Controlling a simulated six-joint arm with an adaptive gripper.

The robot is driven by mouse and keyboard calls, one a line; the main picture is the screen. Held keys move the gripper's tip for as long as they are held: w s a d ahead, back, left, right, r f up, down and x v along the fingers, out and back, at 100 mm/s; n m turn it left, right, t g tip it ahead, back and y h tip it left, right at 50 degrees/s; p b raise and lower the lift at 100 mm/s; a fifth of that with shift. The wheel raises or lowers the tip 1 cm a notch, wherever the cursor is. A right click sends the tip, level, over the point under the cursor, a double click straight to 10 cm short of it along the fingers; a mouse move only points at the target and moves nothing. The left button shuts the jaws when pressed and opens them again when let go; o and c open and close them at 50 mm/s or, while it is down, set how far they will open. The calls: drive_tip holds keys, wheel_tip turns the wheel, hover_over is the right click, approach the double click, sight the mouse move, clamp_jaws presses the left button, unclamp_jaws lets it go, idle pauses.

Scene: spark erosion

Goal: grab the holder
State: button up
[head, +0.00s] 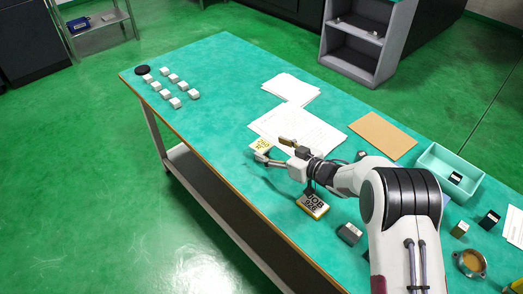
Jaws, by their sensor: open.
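My gripper (269,149) is open above the middle of the teal table, its fingers pointing left. A small pale block with yellow lettering (261,145) shows at the fingertips, partly hidden by a finger. I cannot tell whether the gripper touches it. I cannot tell for sure which thing is the holder. Small dark blocks that could be holders are a grey one (349,233) near the front edge, a black one (490,218) at the right and one (457,178) in the teal tray (432,172).
A yellow-edged "JOB 926" block (313,207) lies just below my wrist. White papers (300,130) and a brown sheet (382,136) lie behind. Several white cubes (170,78) and a black disc (142,70) are far left; the table between is clear.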

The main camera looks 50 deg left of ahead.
sight(262, 146)
drive_tip(key=shift+a+f, duration=0.1)
drive_tip(key=shift+a, duration=0.15)
drive_tip(key=shift+a, duration=0.15)
drive_tip(key=shift+s+a+f, duration=0.1)
drive_tip(key=shift+a+f, duration=0.25)
drive_tip(key=shift+a, duration=0.2)
drive_tip(key=shift+s+a+f, duration=0.1)
drive_tip(key=shift+a+f, duration=0.2)
drive_tip(key=shift+a, duration=0.25)
drive_tip(key=shift+x, duration=1.2)
drive_tip(key=shift+w, duration=0.1)
drive_tip(key=shift+r, duration=0.1)
drive_tip(key=c, duration=1.5)
